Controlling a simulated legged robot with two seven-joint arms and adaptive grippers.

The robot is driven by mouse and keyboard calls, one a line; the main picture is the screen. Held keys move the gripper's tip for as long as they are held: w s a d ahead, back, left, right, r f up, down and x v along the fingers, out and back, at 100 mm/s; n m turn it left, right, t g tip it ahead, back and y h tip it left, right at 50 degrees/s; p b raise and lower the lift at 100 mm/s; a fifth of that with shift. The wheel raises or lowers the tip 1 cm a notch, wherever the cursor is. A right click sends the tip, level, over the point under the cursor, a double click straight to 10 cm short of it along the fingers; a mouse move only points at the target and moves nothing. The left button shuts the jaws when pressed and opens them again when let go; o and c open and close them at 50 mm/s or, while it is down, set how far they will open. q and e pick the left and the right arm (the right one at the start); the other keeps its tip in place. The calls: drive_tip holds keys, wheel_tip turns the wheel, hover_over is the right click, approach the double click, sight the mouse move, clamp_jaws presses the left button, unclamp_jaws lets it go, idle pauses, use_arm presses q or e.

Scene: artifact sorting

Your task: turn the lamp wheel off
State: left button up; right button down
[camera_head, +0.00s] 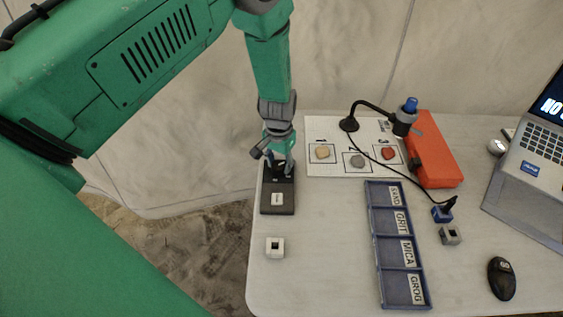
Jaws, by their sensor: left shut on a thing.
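My left gripper (279,168) points down at the table's left edge, at the back end of a black box (279,208) with a white label. It is shut on a small dark part there; its fingers mostly hide this part, and I cannot tell clearly that it is the lamp wheel. A black gooseneck lamp (369,105) with a blue-topped head (410,105) arches over the back of the table. A black cable runs from it to a small blue block (442,213). My right gripper is not in view.
A white sheet (322,169) carries several stones. A labelled blue tray (383,283), orange case (436,155), laptop (532,150) and black mouse (501,279) lie to the right. Small grey blocks stand at front left (275,247) and right (451,235).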

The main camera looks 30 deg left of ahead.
use_arm(q)
drive_tip(key=n, duration=0.3)
drive_tip(key=s+n, duration=0.1)
drive_tip(key=shift+a+f+n, duration=0.1)
drive_tip(key=shift+f+n, duration=0.15)
drive_tip(key=shift+n, duration=0.05)
drive_tip(key=n, duration=0.3)
drive_tip(key=shift+n+p, duration=0.3)
drive_tip(key=shift+p, duration=0.1)
drive_tip(key=n, duration=0.3)
drive_tip(key=shift+s+n, duration=0.1)
drive_tip(key=shift+n, duration=2)
drive_tip(key=shift+d, duration=0.2)
drive_tip(key=o, duration=1.1)
drive_tip(key=shift+o, duration=0.2)
drive_tip(key=shift+w, duration=0.25)
drive_tip(key=shift+r, duration=0.1)
